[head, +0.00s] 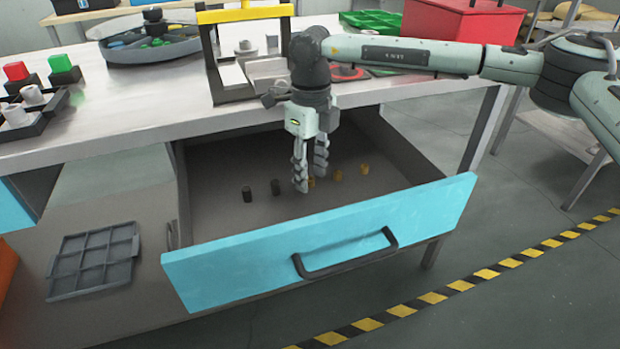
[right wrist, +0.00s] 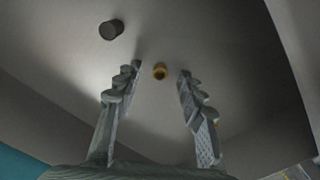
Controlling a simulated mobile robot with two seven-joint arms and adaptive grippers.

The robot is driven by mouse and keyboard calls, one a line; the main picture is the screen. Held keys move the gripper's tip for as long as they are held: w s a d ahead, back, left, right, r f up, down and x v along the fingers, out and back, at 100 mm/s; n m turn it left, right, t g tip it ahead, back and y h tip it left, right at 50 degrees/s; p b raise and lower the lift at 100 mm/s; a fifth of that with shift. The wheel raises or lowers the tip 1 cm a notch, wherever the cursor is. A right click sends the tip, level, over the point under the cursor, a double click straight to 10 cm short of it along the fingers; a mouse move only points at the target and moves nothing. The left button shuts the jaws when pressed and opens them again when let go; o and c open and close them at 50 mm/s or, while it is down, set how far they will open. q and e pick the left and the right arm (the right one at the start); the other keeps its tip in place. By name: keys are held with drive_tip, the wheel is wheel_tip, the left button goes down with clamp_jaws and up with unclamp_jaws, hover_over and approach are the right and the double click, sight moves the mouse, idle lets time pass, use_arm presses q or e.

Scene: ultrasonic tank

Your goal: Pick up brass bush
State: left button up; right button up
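Several small brass bushes stand in a row on the floor of the open drawer, with two dark bushes to their left. One brass bush (head: 311,182) is close beside my right gripper's fingers in the head view, and another brass bush (head: 337,175) stands to its right. My right gripper (head: 311,184) points down into the drawer (head: 217,217). In the right wrist view a single brass bush (right wrist: 160,71) shows in the gap between the open, empty fingertips, beyond them. A dark bush (right wrist: 111,29) shows at upper left there. My left gripper is out of the picture.
The drawer's blue front (head: 420,217) and side walls surround the bushes. The workbench (head: 130,100) lies above and behind, with a yellow-topped frame (head: 245,14) near the arm. A grey grid tray (head: 93,261) lies at lower left.

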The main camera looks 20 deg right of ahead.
drive_tip(key=shift+f, duration=0.25)
clamp_jaws()
